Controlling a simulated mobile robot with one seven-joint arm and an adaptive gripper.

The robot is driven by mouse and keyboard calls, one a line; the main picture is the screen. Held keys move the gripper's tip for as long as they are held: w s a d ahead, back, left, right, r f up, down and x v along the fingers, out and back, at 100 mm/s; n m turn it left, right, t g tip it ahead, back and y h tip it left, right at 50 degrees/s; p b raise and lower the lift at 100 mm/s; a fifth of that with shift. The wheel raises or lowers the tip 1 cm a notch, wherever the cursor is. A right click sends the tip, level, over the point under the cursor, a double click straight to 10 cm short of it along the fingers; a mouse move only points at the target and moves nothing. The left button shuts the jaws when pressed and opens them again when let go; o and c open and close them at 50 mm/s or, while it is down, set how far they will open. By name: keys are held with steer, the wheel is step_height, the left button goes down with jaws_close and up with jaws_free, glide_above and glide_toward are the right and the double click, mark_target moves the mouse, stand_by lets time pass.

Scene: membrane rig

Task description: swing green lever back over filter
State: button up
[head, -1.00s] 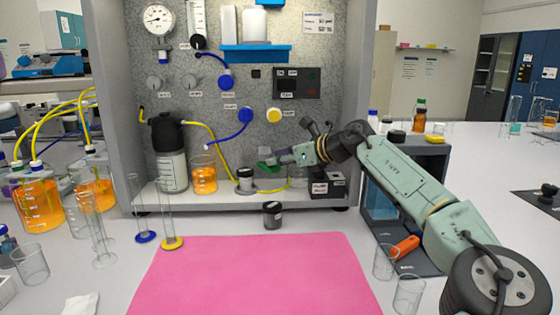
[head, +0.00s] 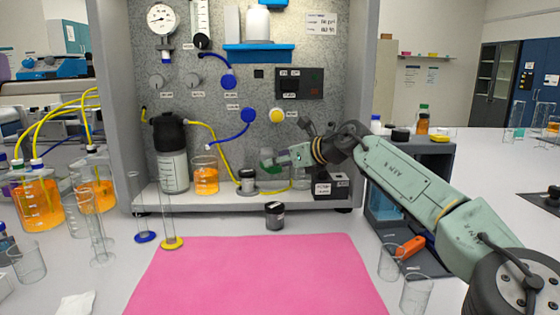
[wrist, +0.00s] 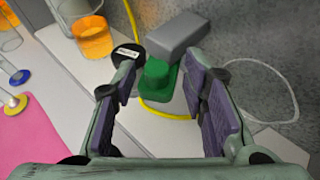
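The green lever (wrist: 158,78) shows between my fingers in the wrist view, with a grey block (wrist: 178,35) just beyond it. In the head view a small green part (head: 267,155) shows at my fingertips. My gripper (wrist: 162,95) is open, a finger on either side of the green part; contact is unclear. In the head view my gripper (head: 276,158) hangs above the rig's ledge. A black-topped round fitting (head: 248,176), perhaps the filter housing, stands on the ledge left of it. Its labelled top (wrist: 128,52) shows beyond my left finger in the wrist view.
A yellow tube (head: 228,165) runs down beside the fitting. An orange beaker (head: 205,178) and dark-capped bottle (head: 172,165) stand left. A labelled black box (head: 330,187) sits right, under my arm. A dark jar (head: 275,214) stands before the ledge; the pink mat (head: 260,275) is clear.

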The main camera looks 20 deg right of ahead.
steer(key=v, duration=1.2)
steer(key=shift+r, duration=0.1)
